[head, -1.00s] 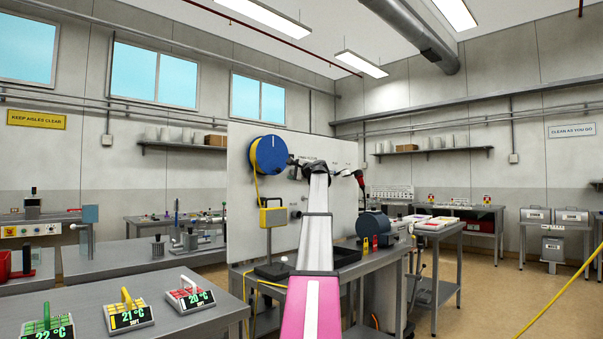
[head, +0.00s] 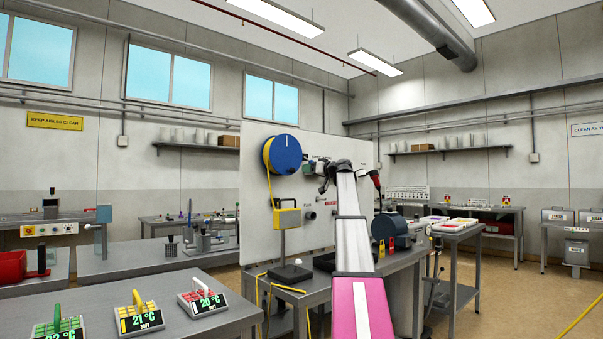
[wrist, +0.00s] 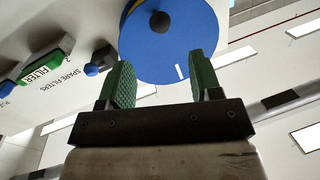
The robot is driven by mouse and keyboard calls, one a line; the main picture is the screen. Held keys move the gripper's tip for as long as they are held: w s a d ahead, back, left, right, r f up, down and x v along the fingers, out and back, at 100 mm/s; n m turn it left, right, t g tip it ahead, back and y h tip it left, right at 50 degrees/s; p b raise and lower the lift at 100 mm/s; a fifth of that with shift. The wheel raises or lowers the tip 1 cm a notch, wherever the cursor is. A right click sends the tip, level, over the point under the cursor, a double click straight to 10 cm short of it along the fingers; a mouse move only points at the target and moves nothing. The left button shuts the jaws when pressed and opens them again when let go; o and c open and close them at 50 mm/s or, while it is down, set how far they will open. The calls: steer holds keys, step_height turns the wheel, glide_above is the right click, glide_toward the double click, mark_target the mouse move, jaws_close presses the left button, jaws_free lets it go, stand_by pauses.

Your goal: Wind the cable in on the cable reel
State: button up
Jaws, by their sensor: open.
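The cable reel (head: 287,154) is a blue disc with yellow cable at its left edge, mounted on a white upright panel (head: 340,155). The yellow cable (head: 269,187) hangs down from it beside a yellow box (head: 287,218). My gripper (head: 322,168) is right of the reel and close to it, small and partly hidden by my arm in the head view. In the wrist view my gripper (wrist: 162,62) is open and empty, with its green fingers pointing at the lower part of the blue disc (wrist: 190,40). A black knob (wrist: 160,21) and a white mark show on the disc.
A spare-filters label and a filter part (wrist: 42,67) sit on the panel left of my fingers. A bench (head: 330,280) stands below the panel with a dark blue machine (head: 388,228). A front table (head: 90,310) carries several temperature displays. Floor is free at right.

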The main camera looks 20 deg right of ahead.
mark_target(294, 171)
steer(key=x, duration=1)
steer(key=shift+w+a, duration=0.2)
steer(key=shift+w, duration=0.1)
jaws_close()
steer(key=shift+a, duration=0.15)
